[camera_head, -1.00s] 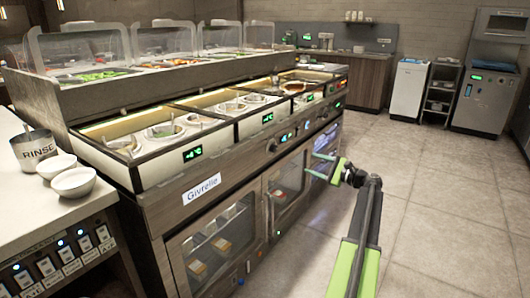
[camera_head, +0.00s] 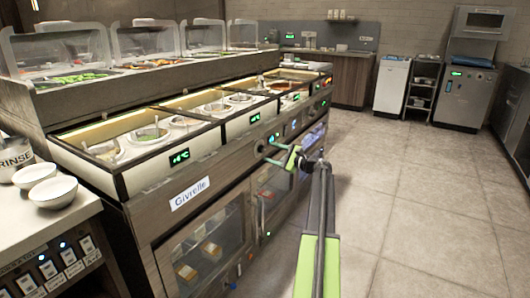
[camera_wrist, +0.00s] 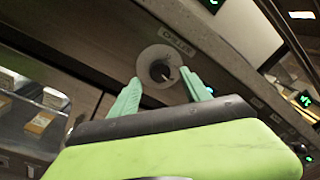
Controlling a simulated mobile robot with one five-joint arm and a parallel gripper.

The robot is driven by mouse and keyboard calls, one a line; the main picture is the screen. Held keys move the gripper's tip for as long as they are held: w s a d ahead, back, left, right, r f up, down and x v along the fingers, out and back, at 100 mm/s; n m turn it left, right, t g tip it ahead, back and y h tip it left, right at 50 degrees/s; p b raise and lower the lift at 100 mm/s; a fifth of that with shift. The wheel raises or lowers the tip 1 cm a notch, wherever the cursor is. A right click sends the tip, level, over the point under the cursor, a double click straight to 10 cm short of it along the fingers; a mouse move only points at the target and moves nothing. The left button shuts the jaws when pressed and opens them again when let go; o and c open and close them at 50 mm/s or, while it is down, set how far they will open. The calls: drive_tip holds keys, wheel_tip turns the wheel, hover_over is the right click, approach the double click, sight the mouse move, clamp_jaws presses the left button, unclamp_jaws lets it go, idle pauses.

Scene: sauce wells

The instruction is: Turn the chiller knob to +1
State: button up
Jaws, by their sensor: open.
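The chiller knob (camera_wrist: 157,67) is a round grey dial on the counter's front panel, seen close up in the wrist view. A label (camera_wrist: 176,42) that seems to read "CHILLER" sits just above it. My gripper (camera_wrist: 160,79) is open, with one green finger on each side of the knob's lower part. I cannot tell whether the fingers touch it. In the head view my gripper (camera_head: 272,152) is at the front panel, and the knob there is small and partly hidden behind the fingers. The knob's setting is not readable.
The sauce counter (camera_head: 150,205) runs away to the right, with glass-doored fridges below and lit green displays (camera_head: 180,156) above. White bowls (camera_head: 52,192) stand on the side counter at left. The tiled floor (camera_head: 400,220) to the right is clear.

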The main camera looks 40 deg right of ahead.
sight(264, 150)
drive_tip(key=shift+w+a, duration=0.15)
drive_tip(key=shift+w, duration=0.7)
drive_tip(key=shift+w+a, duration=0.15)
drive_tip(key=shift+w, duration=0.7)
clamp_jaws()
